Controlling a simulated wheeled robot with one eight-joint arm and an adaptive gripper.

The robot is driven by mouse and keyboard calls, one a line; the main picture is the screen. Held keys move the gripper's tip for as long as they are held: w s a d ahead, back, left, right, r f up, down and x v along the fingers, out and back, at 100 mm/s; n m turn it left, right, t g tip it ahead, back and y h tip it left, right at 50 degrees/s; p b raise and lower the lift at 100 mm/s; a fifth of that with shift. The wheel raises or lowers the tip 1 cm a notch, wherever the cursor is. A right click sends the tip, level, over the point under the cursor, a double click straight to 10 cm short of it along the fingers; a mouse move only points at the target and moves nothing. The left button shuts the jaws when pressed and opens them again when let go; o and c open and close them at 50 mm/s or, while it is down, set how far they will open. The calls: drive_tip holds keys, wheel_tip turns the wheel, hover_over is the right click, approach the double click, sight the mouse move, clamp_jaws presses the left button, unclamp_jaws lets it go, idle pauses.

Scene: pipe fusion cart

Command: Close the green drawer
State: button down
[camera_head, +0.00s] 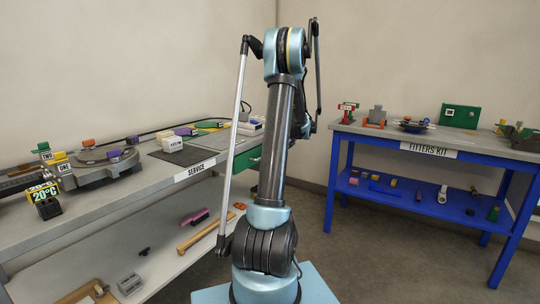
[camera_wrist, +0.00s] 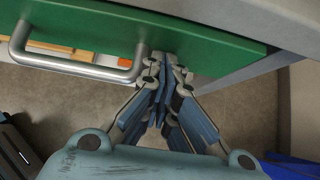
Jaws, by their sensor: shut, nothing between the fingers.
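The green drawer (camera_head: 247,160) is at the right end of the service bench, partly hidden behind my arm in the head view. In the wrist view its green front (camera_wrist: 200,42) spans the top, with a grey bar handle (camera_wrist: 75,66) on the left. A grey side strip shows behind the front on the right, so the drawer appears to stand open. My gripper (camera_wrist: 168,62) is shut and empty. Its fingertips are at the lower edge of the drawer front, just right of the handle; I cannot tell if they touch. My gripper is hidden in the head view.
The service bench (camera_head: 85,211) carries tools and a lower shelf with a hammer (camera_head: 197,236). A blue fitters kit table (camera_head: 420,189) stands at the right. Open floor (camera_head: 365,245) lies between them.

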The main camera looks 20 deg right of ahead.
drive_tip(key=shift+w+a+r, duration=0.1)
drive_tip(key=shift+w+a, duration=0.15)
drive_tip(key=shift+a, duration=0.05)
drive_tip(key=s+d+r, duration=0.7)
drive_tip(key=s, duration=0.2)
drive_tip(key=s+a+r+n+g+h, duration=0.1)
drive_tip(key=s+a+n+g, duration=0.1)
drive_tip(key=s+a+n, duration=0.85)
drive_tip(key=s+a+n+g+h, duration=0.1)
drive_tip(key=s+a+n+g, duration=0.15)
drive_tip(key=s+a, duration=0.85)
drive_tip(key=s+a+f+n+h, duration=0.1)
drive_tip(key=s+a+f+n, duration=0.4)
drive_tip(key=s+n, duration=0.3)
drive_tip(key=s+a+f+n+h, duration=0.2)
drive_tip(key=s+a+f+n, duration=0.4)
drive_tip(key=s, duration=0.5)
drive_tip(key=shift+s+a+f+n, duration=0.25)
drive_tip(key=shift+f+n, duration=0.3)
drive_tip(key=shift+n, duration=0.35)
